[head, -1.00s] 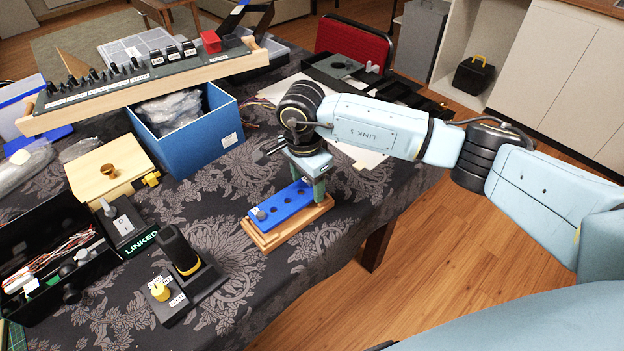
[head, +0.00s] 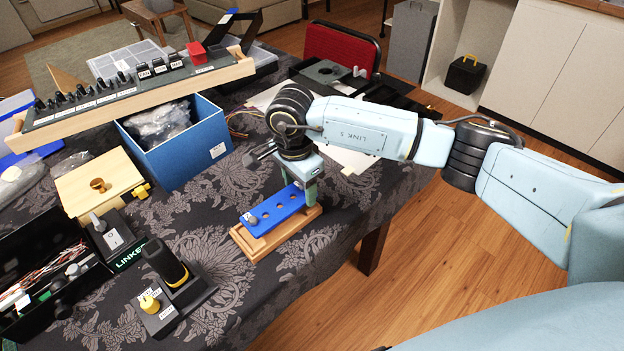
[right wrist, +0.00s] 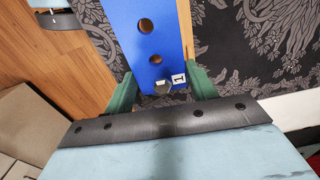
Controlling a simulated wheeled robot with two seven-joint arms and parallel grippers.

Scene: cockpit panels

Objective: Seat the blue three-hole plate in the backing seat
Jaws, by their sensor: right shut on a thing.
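The blue plate (head: 271,213) has a row of holes and a grey knob near its left end in the head view. It lies over the light wooden backing seat (head: 262,247), roughly lined up with it. Wood shows along its front and left; I cannot tell whether the plate touches it or sits above it. My right gripper (head: 305,186) points down and is shut on the plate's far right end. My left gripper is not visible.
A black panel with a dark handle (head: 178,285) and yellow knob is at the front left. A blue box (head: 190,152) and a wooden box (head: 97,182) stand behind it. The table edge is close on the right; cloth around the seat is clear.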

